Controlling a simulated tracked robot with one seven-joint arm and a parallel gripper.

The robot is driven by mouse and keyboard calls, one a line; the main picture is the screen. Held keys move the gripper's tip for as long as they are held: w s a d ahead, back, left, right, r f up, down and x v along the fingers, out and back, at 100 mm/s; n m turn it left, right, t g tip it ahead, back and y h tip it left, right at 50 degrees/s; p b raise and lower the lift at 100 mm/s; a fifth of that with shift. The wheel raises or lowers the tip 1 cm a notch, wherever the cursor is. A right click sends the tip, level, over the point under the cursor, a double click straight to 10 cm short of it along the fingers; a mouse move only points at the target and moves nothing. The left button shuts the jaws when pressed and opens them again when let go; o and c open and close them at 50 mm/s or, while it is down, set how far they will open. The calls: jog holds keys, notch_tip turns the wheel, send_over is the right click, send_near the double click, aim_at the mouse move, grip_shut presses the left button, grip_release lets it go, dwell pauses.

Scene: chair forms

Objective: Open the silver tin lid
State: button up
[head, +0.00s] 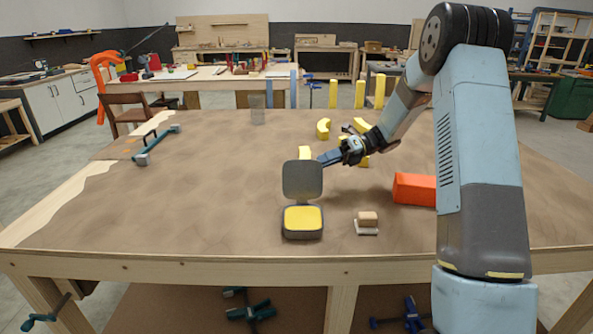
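The tin (302,236) stands near the front middle of the table, a dark grey rounded-square base with a yellow inside or content showing. Its lid (302,180) stands upright at the back of the base, raised well away from the opening. My gripper (327,159) reaches in from the right and its fingertips are just behind the lid's upper right edge. The lid may hide part of the fingertips. I cannot tell whether they touch the lid or whether the fingers are apart.
An orange block (414,189) lies to the right, near my arm. A small wooden block on a white base (367,220) is right of the tin. Yellow curved pieces (323,128) lie behind. A teal clamp (156,145) lies at the left. The table's left front is clear.

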aim_at(302, 169)
jog(key=x, duration=0.8)
grip_shut()
dwell(0.4)
